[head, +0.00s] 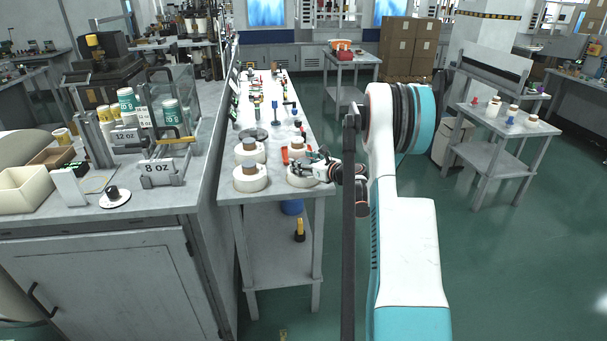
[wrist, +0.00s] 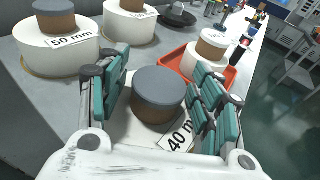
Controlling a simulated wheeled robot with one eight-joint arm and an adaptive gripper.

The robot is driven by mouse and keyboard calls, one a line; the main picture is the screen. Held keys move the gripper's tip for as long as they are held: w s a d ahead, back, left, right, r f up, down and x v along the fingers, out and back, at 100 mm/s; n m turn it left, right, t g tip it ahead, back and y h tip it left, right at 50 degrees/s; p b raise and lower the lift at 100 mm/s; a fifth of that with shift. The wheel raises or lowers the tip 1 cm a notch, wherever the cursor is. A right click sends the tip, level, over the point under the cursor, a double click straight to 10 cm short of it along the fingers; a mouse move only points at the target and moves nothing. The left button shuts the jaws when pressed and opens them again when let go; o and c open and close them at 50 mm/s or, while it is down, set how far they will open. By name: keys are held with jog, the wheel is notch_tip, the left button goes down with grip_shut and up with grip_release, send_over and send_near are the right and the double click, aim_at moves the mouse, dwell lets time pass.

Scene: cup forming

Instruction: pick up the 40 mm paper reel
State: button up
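The 40 mm paper reel (head: 300,182) is a low white roll at the front end of the long table, with a brown core and grey cap (wrist: 158,88) on top. Its "40 m" label (wrist: 178,139) shows in the wrist view, cut off by a finger. My gripper (head: 318,168) is over this reel; in the wrist view its teal-padded fingers (wrist: 160,100) stand open on either side of the core. Small gaps seem to remain at the core, and the fingers hide much of the white roll.
A red tray (wrist: 218,75) with a smaller white reel (wrist: 207,57) is close behind the right finger. A black disc (wrist: 178,17) lies farther back.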

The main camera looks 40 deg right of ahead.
jog(key=c, duration=0.9)
